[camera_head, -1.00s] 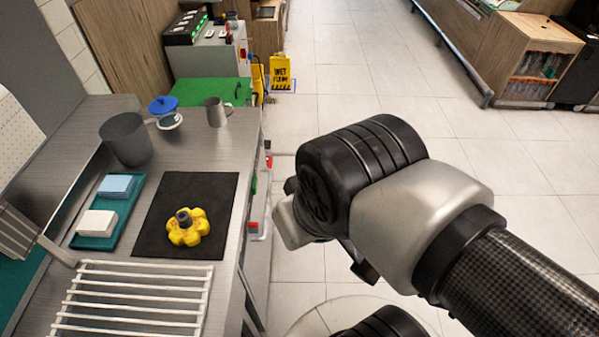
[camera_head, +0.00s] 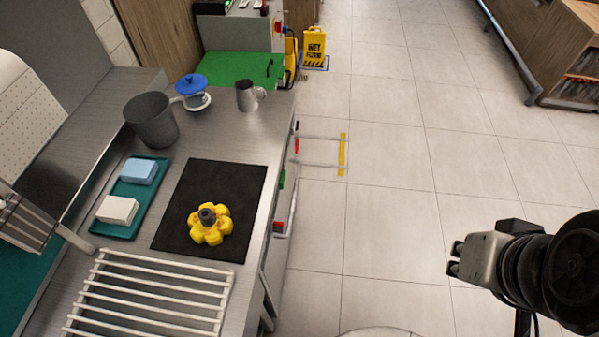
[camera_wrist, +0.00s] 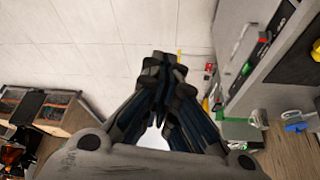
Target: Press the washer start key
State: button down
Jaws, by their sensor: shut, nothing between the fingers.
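The washer's steel counter (camera_head: 262,130) runs along the left in the head view. Its front side carries small coloured parts seen edge-on: a green one (camera_head: 283,179) and a red one (camera_head: 278,227). In the wrist view the front panel (camera_wrist: 232,75) stands at the upper right, steeply tilted, with a small green part (camera_wrist: 247,66) on it. I cannot tell which part is the start key. My gripper (camera_head: 455,260) is shut and empty, over the floor well right of the counter. Its fingers (camera_wrist: 165,68) meet in the wrist view, apart from the panel.
Tiled floor (camera_head: 390,170) between is clear.

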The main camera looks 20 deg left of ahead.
jog(key=w+t, duration=0.2)
jog(key=w, duration=1.5)
jog(key=w+a+f+t+y, duration=0.1)
jog(key=w+a+f, duration=0.15)
jog(key=w, duration=0.35)
jog(key=w+a+f+t+p, duration=0.1)
jog(key=w+f, duration=0.2)
jog(key=w, duration=0.2)
jog(key=w+a+f+t+y, duration=0.1)
jog(key=w+a+f, duration=0.15)
jog(key=w, duration=0.35)
jog(key=w+a+f+n+y, duration=0.1)
jog(key=w+a+f+y, duration=0.15)
jog(key=a+f, duration=0.45)
jog(key=w+a+f+y, duration=0.1)
jog(key=a+f+y, duration=0.3)
jog(key=f, duration=0.5)
jog(key=s+a+f+g+y+p, duration=0.1)
jog(key=s+a+f+y, duration=0.3)
jog(key=s+a+f, duration=0.4)
notch_tip(320, 180, down, 3)
jog(key=shift+s+a+r+m+g+y, duration=0.1)
jog(key=shift+s+a+m+g+y, duration=0.25)
jog(key=shift+a+m, duration=0.1)
